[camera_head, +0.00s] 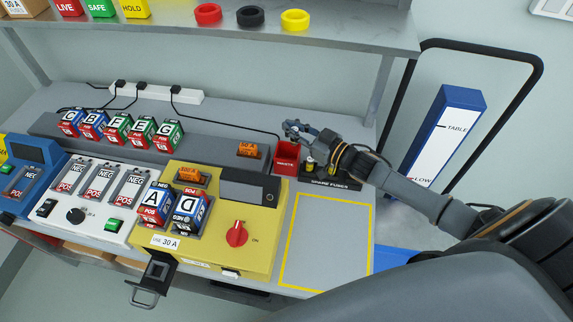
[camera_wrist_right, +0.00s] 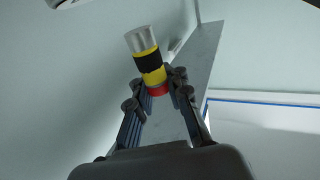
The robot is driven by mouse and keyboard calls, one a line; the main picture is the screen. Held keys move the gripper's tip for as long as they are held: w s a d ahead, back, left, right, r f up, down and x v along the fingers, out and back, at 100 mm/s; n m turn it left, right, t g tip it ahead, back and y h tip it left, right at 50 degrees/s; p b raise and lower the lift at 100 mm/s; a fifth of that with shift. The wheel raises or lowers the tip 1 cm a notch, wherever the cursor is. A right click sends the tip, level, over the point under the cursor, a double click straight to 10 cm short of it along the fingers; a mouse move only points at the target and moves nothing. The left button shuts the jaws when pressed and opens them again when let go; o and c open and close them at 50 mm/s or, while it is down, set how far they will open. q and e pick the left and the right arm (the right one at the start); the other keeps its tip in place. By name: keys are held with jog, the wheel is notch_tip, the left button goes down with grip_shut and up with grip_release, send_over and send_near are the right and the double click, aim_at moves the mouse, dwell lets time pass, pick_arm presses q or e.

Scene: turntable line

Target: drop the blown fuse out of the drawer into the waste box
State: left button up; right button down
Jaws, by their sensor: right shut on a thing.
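The red waste box (camera_head: 287,159), labelled WASTE, stands at the back of the bench, right of the yellow machine. My right gripper (camera_head: 294,130) is above the waste box and shut. In the right wrist view the gripper (camera_wrist_right: 158,88) is shut on a fuse (camera_wrist_right: 146,58) with a silver cap, a yellow body and a wide black band; red shows at its lower end between the fingers. The fuse is hard to make out in the head view. The small dark drawer (camera_head: 157,271) is pulled out at the yellow machine's front; no fuse shows in it. My left gripper is out of view.
A spare fuses holder (camera_head: 338,184) with yellow fuses stands right of the waste box, partly under my right arm. The yellow machine (camera_head: 262,247) carries the A and D batteries. A yellow-outlined bench area (camera_head: 325,240) is clear. A shelf (camera_head: 230,38) overhangs the back.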

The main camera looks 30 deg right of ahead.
jog(key=c, duration=1.2)
grip_release()
jog(key=shift+s, duration=0.15)
jog(key=shift+s+d+f, duration=0.1)
jog(key=shift+s+d, duration=0.1)
jog(key=v, duration=1.1)
jog(key=shift+s+d, duration=0.1)
